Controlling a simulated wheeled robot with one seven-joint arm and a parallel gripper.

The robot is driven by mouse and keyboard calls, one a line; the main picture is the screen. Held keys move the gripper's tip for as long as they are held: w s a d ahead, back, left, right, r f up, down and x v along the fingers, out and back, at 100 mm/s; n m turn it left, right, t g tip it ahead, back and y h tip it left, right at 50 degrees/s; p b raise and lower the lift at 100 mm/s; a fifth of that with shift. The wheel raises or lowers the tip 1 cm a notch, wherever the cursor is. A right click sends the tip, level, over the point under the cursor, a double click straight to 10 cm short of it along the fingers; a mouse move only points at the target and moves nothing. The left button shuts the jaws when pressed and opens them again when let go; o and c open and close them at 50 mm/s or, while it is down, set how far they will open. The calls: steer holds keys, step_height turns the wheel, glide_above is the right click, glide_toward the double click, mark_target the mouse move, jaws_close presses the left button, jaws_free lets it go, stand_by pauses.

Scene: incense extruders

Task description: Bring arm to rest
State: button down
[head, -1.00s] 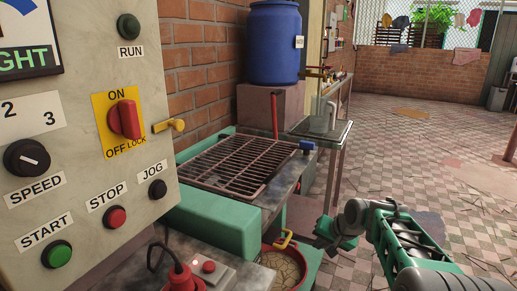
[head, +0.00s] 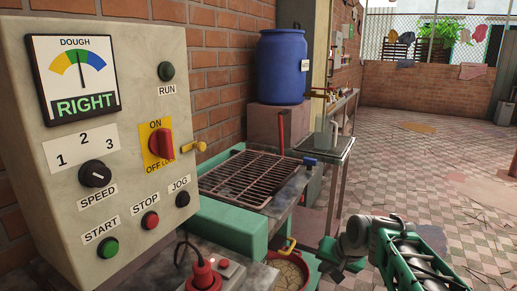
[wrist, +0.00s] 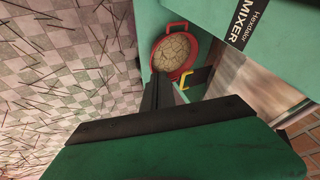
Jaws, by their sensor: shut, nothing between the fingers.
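My gripper (head: 328,262) is at the lower right of the head view, at the end of my green and grey arm. It is to the right of the control panel (head: 120,150) and beside the green machine (head: 232,230). In the wrist view my gripper (wrist: 163,92) has its dark fingers together with nothing between them. Past the fingertips is a red pot (wrist: 181,28) of cracked tan dough (wrist: 172,55). The pot's rim also shows low in the head view (head: 303,272), apart from my gripper as far as I can tell.
A metal rack (head: 252,178) lies on the bench behind the machine. A blue barrel (head: 282,65) stands on a block by the brick wall. A red plug-like fitting (head: 203,275) is at the bottom. The tiled floor (head: 420,150) at the right is largely open, with scattered sticks.

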steer(key=s+a+r+n+g+h+p, duration=0.1)
steer(key=s+r+n+p, duration=0.1)
steer(key=s+r+p, duration=0.8)
steer(key=s+a+r+n+g+h+p, duration=0.1)
steer(key=s+a+r+p, duration=0.1)
steer(key=s+r+p, duration=0.9)
steer(key=shift+s+a+r+n, duration=0.3)
steer(key=shift+s+r+n, duration=0.1)
steer(key=shift+s, duration=0.05)
